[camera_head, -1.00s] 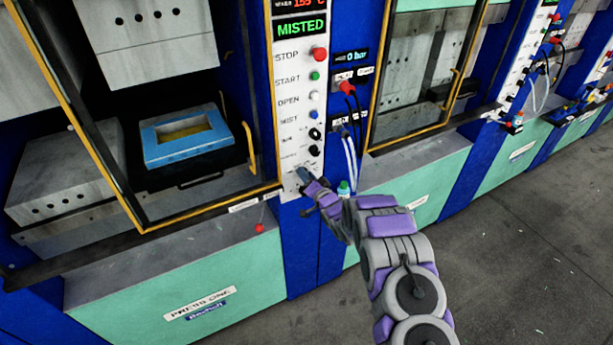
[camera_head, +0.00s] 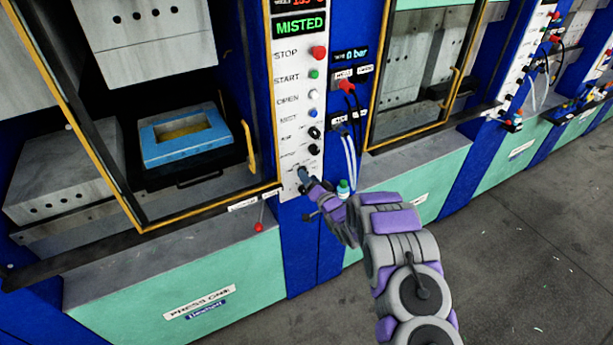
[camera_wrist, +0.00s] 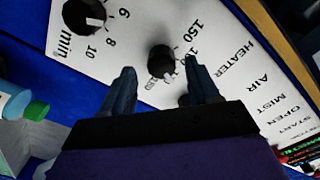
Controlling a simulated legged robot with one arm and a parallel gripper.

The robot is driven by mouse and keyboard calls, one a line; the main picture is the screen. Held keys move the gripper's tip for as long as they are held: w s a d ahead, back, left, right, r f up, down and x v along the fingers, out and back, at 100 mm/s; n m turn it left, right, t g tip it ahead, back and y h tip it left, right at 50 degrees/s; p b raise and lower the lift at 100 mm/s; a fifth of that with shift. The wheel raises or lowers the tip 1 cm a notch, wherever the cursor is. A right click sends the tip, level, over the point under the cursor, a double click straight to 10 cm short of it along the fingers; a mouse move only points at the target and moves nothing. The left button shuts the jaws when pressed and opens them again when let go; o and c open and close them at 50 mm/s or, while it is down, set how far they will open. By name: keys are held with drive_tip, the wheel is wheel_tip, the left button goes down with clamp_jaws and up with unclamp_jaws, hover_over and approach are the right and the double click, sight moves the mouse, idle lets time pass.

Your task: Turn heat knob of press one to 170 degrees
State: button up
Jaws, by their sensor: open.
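The black heater knob (camera_wrist: 163,58) sits on press one's white panel, beside the "HEATER" label and a printed "150". In the wrist view my gripper (camera_wrist: 163,82) is open and empty. Its two dark fingers point at the panel on either side of the knob, seemingly short of it; contact is not visible. The knob's exact setting is too small to read. Press one (camera_head: 225,265) has a red temperature display (camera_head: 300,4), mostly cut off at the top edge.
Another black knob (camera_wrist: 86,14) marked "min" lies at upper left in the wrist view. A bottle (camera_head: 343,188) stands by my wrist. Open grey floor (camera_head: 500,250) lies at right.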

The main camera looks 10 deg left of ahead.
drive_tip(key=v, duration=1.5)
